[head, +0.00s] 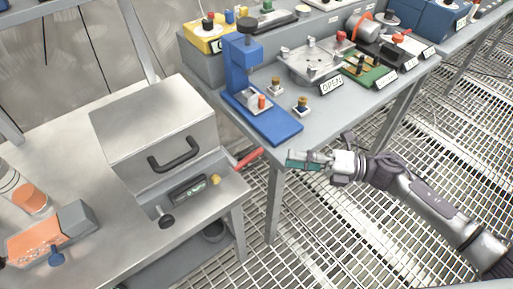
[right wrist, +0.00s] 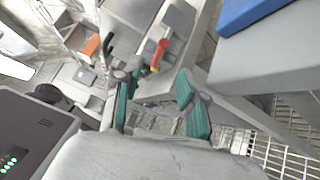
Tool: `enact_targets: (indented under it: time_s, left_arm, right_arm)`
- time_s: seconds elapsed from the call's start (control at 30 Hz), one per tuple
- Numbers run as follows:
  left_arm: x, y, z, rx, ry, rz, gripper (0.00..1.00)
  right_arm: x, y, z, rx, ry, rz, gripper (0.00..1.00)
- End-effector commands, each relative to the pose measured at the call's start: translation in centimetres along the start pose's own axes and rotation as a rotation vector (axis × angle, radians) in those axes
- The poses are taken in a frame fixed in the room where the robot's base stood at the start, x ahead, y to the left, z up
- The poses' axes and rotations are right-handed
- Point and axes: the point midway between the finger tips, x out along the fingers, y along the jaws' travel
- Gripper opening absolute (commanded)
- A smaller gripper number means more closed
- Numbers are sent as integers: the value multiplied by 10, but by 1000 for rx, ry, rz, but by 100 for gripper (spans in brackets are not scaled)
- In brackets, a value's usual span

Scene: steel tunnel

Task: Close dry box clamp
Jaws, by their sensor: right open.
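The dry box is a grey metal box (head: 150,125) with a black handle on its front, standing on the left table in the head view. A red lever (head: 249,158), which looks like the clamp handle, sticks out to the right from the box's right side. The red lever (right wrist: 159,54) also shows in the right wrist view, beyond the fingertips. My right gripper (head: 296,161) is to the right of the lever, apart from it. In the right wrist view its two green-padded fingers (right wrist: 160,98) are spread with nothing between them. The clamp's latch end is hard to make out.
A blue press (head: 262,110) stands on the right bench, near the gripper. A metal plate fixture (head: 311,61) with an OPEN label sits behind it. An orange block (head: 33,243) lies on the left table. Open grating floor (head: 330,215) surrounds the arm.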

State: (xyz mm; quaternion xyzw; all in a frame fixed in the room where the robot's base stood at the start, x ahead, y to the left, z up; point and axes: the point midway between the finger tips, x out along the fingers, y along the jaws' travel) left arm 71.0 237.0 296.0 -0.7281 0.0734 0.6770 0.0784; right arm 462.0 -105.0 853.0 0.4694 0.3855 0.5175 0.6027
Motion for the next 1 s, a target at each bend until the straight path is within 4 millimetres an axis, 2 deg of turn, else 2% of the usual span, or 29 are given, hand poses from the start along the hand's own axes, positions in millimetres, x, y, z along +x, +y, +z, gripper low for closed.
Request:
enact_targets:
  time_s: [0.03,0.17,0.4,0.57,0.87,0.9,1.0]
  left_arm:
    - [-5,1,5,0,-8,1,86]
    - [-11,1,5,0,-8,1,86]
    - [-17,-3,-22,0,32,-3,86]
    - [-19,-4,-27,0,40,-4,86]
    - [-19,-2,-15,0,22,-2,86]
    - [-19,-2,-14,0,20,-2,86]
    - [-19,-2,-12,0,17,-2,86]
  right_arm:
    - [13,4,1,-1,1,5,41]
    - [42,4,2,1,-1,3,41]
    - [81,2,2,2,-4,1,41]
    - [94,0,1,2,-3,0,41]
    - [96,0,1,3,-4,-1,41]
    - [96,0,1,3,-4,-1,40]
    - [96,0,1,3,-4,-1,23]
